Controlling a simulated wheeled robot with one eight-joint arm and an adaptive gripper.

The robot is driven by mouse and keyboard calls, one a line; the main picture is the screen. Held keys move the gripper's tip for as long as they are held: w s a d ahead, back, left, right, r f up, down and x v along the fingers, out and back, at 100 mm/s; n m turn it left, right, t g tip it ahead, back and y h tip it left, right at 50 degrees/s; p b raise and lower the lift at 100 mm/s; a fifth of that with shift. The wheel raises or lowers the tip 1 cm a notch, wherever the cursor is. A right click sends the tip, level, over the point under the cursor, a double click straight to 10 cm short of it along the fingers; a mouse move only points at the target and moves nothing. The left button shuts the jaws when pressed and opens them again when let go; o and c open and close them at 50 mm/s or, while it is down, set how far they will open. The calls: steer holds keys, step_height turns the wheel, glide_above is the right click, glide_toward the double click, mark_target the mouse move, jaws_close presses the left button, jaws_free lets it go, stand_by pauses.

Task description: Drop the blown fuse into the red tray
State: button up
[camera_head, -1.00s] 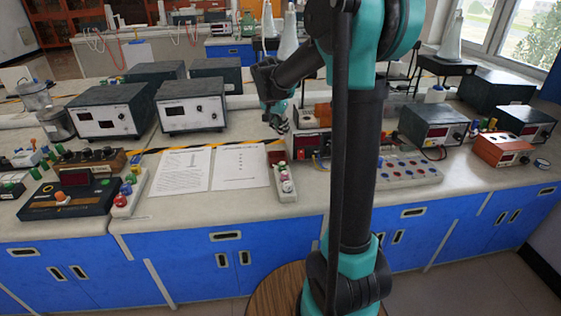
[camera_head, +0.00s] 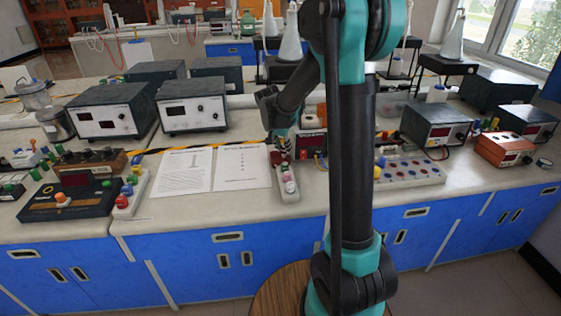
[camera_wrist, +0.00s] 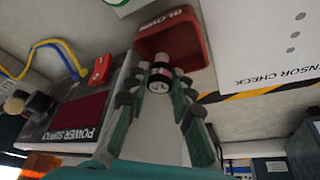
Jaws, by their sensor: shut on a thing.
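The red tray (camera_wrist: 194,52), marked "BLOWN", lies on the bench just beyond my fingertips in the wrist view. It is small and partly hidden below my gripper in the head view (camera_head: 276,158). My gripper (camera_wrist: 158,82) is shut on the fuse (camera_wrist: 158,86), a small cylinder with a pale, shiny end. The fuse lines up with the tray's near part in the wrist view; I cannot tell its exact height above it. In the head view my gripper (camera_head: 283,146) is over the tray area, and the fuse is too small to make out.
A power supply (camera_wrist: 62,121) stands close beside my gripper, with blue and yellow wires near it. A "Sensor check" sheet (camera_wrist: 268,40) lies on the other side. A strip with coloured knobs (camera_head: 288,186) sits in front of the tray. Instruments crowd the bench on both sides.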

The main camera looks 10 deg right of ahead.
steer(key=shift+f, duration=0.5)
steer(key=o, duration=1.1)
steer(key=shift+r, duration=0.15)
steer(key=v, duration=1.2)
steer(key=shift+s, duration=0.1)
